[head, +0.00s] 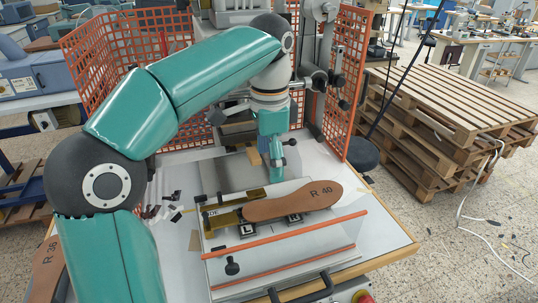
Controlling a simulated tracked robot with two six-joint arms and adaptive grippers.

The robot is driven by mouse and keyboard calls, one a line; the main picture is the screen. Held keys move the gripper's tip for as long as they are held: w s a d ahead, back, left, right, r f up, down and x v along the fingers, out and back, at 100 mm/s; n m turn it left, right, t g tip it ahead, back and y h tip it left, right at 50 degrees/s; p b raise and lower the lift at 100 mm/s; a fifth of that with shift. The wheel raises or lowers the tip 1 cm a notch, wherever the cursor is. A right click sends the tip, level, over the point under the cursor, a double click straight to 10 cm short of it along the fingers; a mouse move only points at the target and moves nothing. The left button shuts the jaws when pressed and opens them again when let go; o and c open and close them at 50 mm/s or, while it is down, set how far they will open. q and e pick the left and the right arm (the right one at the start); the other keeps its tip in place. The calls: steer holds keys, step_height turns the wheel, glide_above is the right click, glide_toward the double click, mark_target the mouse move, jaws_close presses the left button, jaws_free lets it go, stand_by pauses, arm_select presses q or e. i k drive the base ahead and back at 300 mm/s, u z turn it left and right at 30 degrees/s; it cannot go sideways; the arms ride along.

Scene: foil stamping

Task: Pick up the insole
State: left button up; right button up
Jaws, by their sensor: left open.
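A brown insole marked R 40 (292,203) lies on the white plate (228,268) of the stamping fixture, toe to the right. My right gripper is not in view.
Orange mesh guards (117,55) stand behind the white table (365,215). Orange strips (290,235) cross the plate in front of the insole. Dark scraps (170,205) lie left of it. Stacked wooden pallets (455,95) stand to the right, with open floor in front.

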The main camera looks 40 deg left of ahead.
mark_target(315, 196)
steer(key=k, duration=1.5)
